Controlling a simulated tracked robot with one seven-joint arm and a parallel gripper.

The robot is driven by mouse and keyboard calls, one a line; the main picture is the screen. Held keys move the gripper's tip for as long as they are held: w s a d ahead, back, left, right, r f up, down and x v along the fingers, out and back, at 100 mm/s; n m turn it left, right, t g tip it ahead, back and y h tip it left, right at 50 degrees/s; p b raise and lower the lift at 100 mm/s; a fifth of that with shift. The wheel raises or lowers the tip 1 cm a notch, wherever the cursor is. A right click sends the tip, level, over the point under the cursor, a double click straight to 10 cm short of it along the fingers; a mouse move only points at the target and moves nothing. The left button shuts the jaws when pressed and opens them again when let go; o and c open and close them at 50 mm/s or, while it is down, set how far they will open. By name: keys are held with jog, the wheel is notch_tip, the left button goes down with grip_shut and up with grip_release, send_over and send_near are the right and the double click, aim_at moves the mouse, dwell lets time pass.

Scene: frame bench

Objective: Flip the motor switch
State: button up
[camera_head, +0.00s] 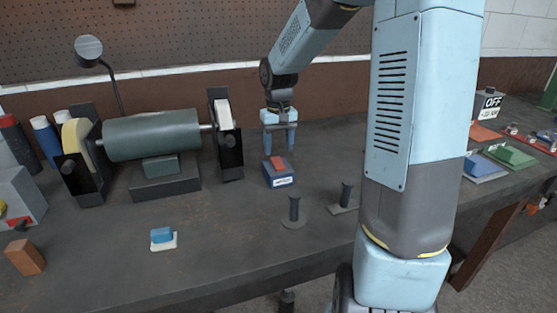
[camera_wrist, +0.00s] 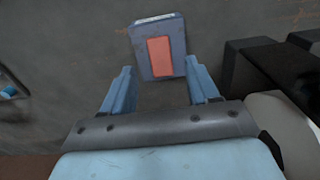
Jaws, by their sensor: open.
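The motor switch (camera_head: 280,172) is a small dark blue box with a red-orange rocker on its top and a white label on its front. It stands on the bench right of the grinder. In the wrist view the switch (camera_wrist: 158,48) lies just beyond the fingertips, near the middle, with its red rocker facing me. My gripper (camera_head: 279,150) is above and slightly behind the switch, pointing down. Its light blue fingers are open and empty, and they show on either side in the wrist view (camera_wrist: 163,82). I cannot tell any contact with the switch.
The bench grinder (camera_head: 153,140) with its wheels stands close left of the switch. Two dark upright pegs (camera_head: 294,210) stand in front and to the right. A blue-and-white block (camera_head: 162,237) lies at the front left. Bare bench (camera_head: 225,235) lies between them.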

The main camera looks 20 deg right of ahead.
aim_at(279, 164)
jog(key=shift+f, duration=2.7)
